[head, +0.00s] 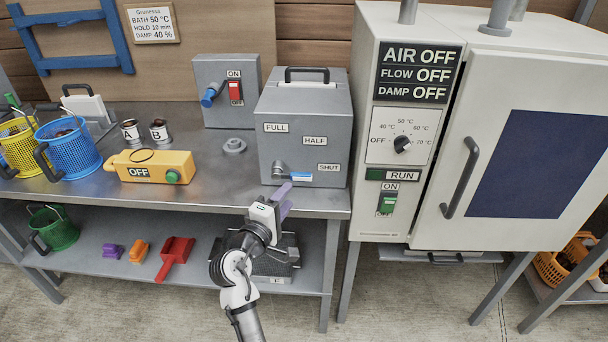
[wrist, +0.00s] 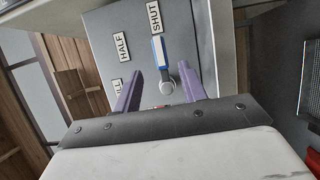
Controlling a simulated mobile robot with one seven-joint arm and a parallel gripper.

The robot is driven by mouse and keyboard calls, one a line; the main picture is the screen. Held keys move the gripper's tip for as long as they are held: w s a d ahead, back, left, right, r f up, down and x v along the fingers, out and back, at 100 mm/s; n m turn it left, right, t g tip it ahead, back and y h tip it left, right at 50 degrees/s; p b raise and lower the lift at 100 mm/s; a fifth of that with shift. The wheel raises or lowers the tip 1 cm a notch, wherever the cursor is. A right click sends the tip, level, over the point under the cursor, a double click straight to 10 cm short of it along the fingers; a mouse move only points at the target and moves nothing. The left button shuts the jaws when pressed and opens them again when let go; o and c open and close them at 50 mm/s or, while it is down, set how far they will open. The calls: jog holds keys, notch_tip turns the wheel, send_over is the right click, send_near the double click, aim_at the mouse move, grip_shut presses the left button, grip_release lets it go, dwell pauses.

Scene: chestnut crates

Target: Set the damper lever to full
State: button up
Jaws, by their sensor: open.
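The damper lever (head: 300,176) has a blue handle and a round metal hub at the lower front of a grey box (head: 302,110). It points right, at the SHUT label (head: 328,168). The HALF label (head: 314,141) and FULL label (head: 276,128) sit higher and to the left. My gripper (head: 285,197), with purple fingers, is open and empty just in front of the hub. In the wrist view the lever (wrist: 159,54) shows beyond and between the open fingertips (wrist: 161,74); I see no contact.
A white cabinet (head: 380,214) stands right of the bench, its display (head: 415,72) reading DAMP OFF. A grey switch box (head: 226,92), grey ring (head: 234,146) and yellow control box (head: 150,167) are left of the damper box. The bench edge lies under my gripper.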

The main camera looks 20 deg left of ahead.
aim_at(301, 179)
jog(key=w, duration=0.3)
jog(key=w+p, duration=0.1)
jog(key=w, duration=0.2)
jog(key=w+d+p, duration=0.1)
jog(key=w, duration=0.2)
jog(key=shift+w+d, duration=0.1)
jog(key=shift+w, duration=0.3)
grip_shut()
